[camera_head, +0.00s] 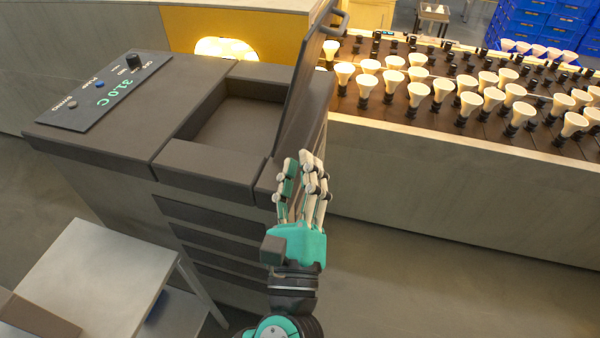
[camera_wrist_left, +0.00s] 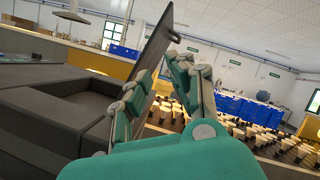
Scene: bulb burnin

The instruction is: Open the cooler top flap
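The cooler (camera_head: 110,140) is a dark-topped grey cabinet at left in the head view, with an empty-looking recess in its top. Its top flap (camera_head: 304,85) stands raised, near upright, at the recess's right side. A handle (camera_head: 337,24) is at the flap's upper end. The flap also shows edge-on in the left wrist view (camera_wrist_left: 150,48). My left gripper (camera_head: 300,163), teal with pale jointed fingers, is in front of the flap's lower end. Its fingers are apart with nothing visible between them. Whether it touches the flap I cannot tell. My right gripper is not in view.
A control panel (camera_head: 110,90) reading 31.0 C sits on the cooler's left top. A long bench with several bulbs in sockets (camera_head: 418,90) runs right. A pale metal table (camera_head: 90,280) stands at lower left. Blue crates (camera_head: 535,25) are at far right. Open floor lies at lower right.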

